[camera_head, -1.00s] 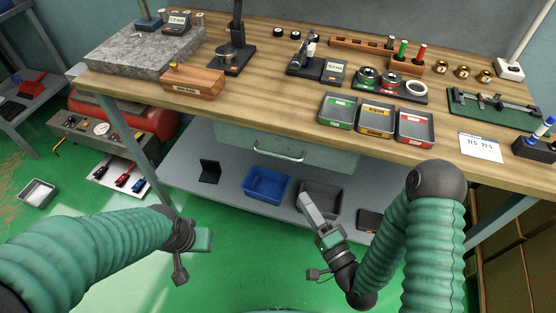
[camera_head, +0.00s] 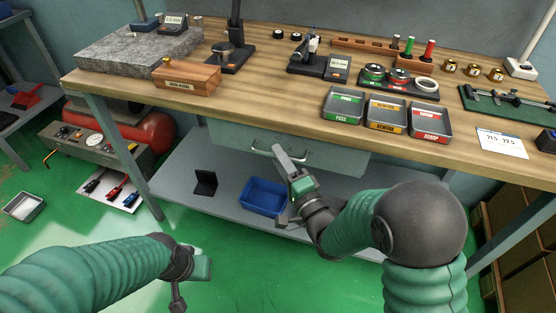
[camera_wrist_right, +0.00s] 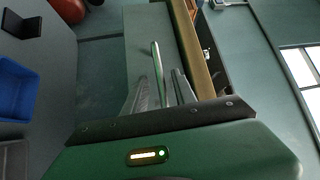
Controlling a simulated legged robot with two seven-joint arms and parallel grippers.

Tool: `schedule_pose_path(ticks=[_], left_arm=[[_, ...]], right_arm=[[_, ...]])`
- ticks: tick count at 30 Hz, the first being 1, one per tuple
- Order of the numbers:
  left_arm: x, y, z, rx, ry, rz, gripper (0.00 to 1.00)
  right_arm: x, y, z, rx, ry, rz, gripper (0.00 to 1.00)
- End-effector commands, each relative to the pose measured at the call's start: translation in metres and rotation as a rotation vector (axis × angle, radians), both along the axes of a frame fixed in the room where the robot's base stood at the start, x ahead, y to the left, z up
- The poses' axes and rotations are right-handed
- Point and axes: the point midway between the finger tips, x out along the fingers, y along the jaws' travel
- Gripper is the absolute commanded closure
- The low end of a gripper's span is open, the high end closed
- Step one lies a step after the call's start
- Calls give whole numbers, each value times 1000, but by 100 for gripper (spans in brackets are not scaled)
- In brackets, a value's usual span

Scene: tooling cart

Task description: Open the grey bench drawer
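The grey-green bench drawer (camera_head: 345,161) sits under the wooden tabletop and looks closed. Its metal bar handle (camera_head: 262,150) is partly hidden by my right gripper (camera_head: 283,160) in the head view. The right gripper is open, its fingers pointing at the drawer front. In the right wrist view, the handle (camera_wrist_right: 157,68) stands between the two parted fingers (camera_wrist_right: 160,92); I cannot tell whether they touch it. My left gripper (camera_head: 190,280) is low at the left, over the green floor, away from the drawer; its finger opening is unclear.
The wooden bench top (camera_head: 290,107) overhangs the drawer and holds several trays, gauges and a granite block. Below, a lower shelf (camera_head: 222,195) carries a blue bin (camera_head: 264,197) and a black bracket (camera_head: 205,183). A red compressor (camera_head: 150,130) stands at left.

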Motion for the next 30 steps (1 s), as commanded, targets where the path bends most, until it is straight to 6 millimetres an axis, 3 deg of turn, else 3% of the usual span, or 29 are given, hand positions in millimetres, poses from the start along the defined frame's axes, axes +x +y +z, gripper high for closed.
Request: schedule_pose_path(ticks=[4,11,19,30], left_arm=[[0,0,-2,0,1,0,64],[0,0,-2,0,1,0,64],[0,0,-2,0,1,0,64],[0,0,-2,0,1,0,64]], right_arm=[[10,5,2,-1,-1,1,67],[11,6,2,-1,0,0,67],[11,6,1,-1,0,0,100],[11,6,0,-3,3,0,100]])
